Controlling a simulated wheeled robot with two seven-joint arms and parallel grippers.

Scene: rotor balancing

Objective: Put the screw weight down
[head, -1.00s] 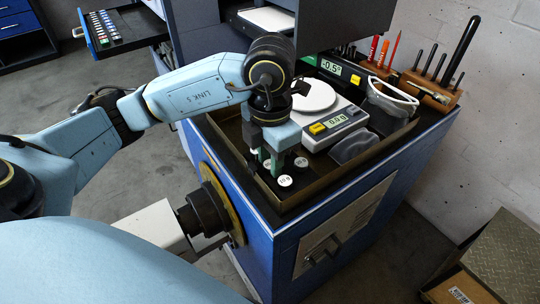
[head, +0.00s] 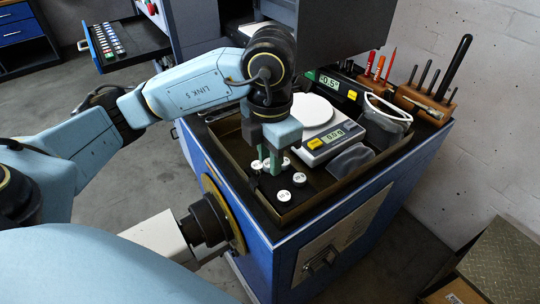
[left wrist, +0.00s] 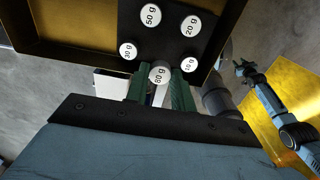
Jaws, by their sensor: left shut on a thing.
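In the left wrist view, a round weight with a pale top marked like 80 g (left wrist: 161,74) sits between the green fingertips of my left gripper (left wrist: 160,90), which is shut on it. It is at the near edge of the black weight holder (left wrist: 160,42); whether it touches the holder I cannot tell. Weights marked 50 g (left wrist: 151,15), 20 g (left wrist: 190,26) and 10 g (left wrist: 189,64), and one like 30 g (left wrist: 128,51), stand in the holder. In the head view, my left gripper (head: 269,163) points down among the white-topped weights; the held weight is hard to make out there.
A brass-coloured tray (head: 312,208) surrounds the holder on the blue cabinet (head: 262,250). A scale (head: 332,140) with a round white pan (head: 310,110) stands behind to the right. A wooden tool block (head: 428,103) is at the back right.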

